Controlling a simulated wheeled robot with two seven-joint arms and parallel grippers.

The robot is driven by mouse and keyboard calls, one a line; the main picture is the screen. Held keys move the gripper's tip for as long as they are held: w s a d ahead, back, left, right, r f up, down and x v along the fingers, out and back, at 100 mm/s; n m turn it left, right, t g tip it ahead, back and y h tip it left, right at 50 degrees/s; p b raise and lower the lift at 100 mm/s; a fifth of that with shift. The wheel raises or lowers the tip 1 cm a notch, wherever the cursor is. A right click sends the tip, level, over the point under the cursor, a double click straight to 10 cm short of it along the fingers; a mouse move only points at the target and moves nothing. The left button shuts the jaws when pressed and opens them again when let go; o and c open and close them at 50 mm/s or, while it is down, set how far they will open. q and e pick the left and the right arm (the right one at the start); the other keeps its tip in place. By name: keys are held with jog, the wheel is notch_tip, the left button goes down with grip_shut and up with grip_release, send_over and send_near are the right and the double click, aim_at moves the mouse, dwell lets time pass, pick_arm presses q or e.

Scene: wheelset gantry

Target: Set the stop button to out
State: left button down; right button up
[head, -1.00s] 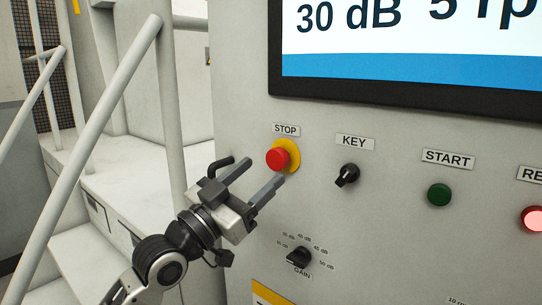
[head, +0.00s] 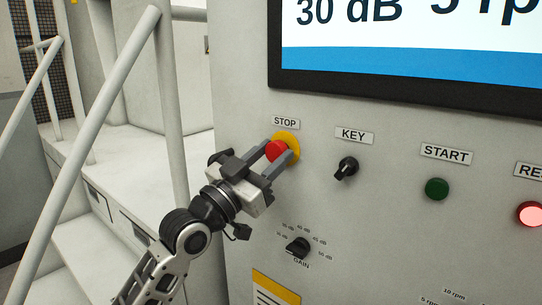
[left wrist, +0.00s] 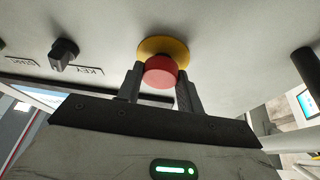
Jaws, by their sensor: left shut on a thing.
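The stop button is a red mushroom head (head: 276,150) on a yellow round collar (head: 291,140), under the STOP label (head: 285,122) on the panel. My left gripper (head: 276,154) has its two fingers on either side of the red head and is shut on it. In the left wrist view the red head (left wrist: 160,72) sits between the fingertips, with the yellow collar (left wrist: 163,46) behind it. Whether the button is in or out I cannot tell. My right gripper is not in view.
To the right on the panel are the black key switch (head: 347,168), the green start button (head: 437,189) and a lit red button (head: 530,213). The gain knob (head: 298,247) is below. A screen (head: 420,60) is above. A white handrail (head: 95,140) stands left.

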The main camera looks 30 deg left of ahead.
pick_arm(q)
jog(key=shift+s, duration=0.55)
jog(key=c, duration=0.9)
grip_release()
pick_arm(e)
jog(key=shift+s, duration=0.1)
pick_arm(q)
jog(key=shift+s+f, duration=0.2)
jog(key=v, duration=1.5)
jog(key=shift+s+b, duration=0.15)
jog(key=shift+b, duration=0.3)
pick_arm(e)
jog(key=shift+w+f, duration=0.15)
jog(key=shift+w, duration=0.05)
